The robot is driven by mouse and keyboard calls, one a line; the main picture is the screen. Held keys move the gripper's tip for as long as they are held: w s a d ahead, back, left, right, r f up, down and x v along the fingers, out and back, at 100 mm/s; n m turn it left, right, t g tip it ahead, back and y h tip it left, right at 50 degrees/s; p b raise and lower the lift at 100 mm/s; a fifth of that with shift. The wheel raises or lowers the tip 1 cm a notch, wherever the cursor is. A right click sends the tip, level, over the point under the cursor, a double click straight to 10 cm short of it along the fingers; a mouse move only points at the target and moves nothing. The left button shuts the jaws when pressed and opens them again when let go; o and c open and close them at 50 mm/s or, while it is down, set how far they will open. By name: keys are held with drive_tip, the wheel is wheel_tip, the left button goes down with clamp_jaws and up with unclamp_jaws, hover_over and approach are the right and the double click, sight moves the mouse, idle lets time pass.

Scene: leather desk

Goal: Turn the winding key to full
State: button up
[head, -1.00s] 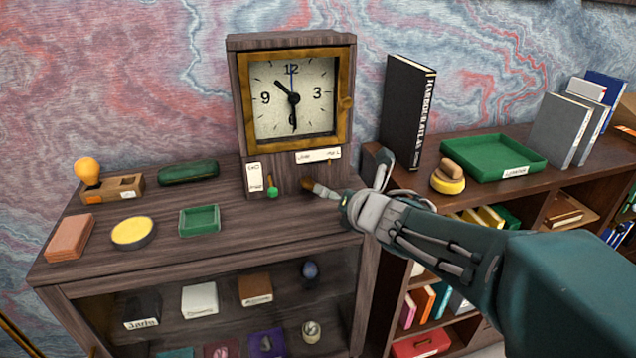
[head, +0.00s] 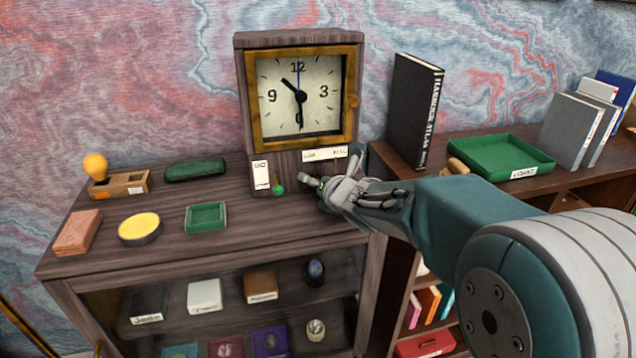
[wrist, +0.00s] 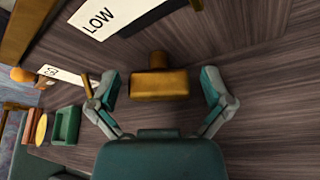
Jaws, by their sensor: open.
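The wooden clock (head: 244,110) stands on the cabinet, its brass-framed dial facing me. A strip label (head: 325,154) sits low on its front; in the wrist view its word LOW (wrist: 98,18) is readable. The brass winding key (wrist: 160,86) sticks out of the clock's lower wooden front, its wide bar lying level across the wrist view. My gripper (wrist: 158,82) is open, one finger at each side of the bar, with a gap on both sides. In the head view my gripper (head: 331,174) hides the key.
A green tray (head: 206,217) and a yellow-topped tin (head: 140,227) lie further left. A black book (head: 412,110) stands to the right.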

drive_tip(key=c, duration=1)
drive_tip(key=shift+c, duration=0.2)
drive_tip(key=shift+m+y, duration=0.5)
drive_tip(key=shift+m, duration=0.1)
drive_tip(key=o, duration=1)
drive_tip(key=shift+f, duration=0.1)
drive_tip(key=shift+o, duration=0.2)
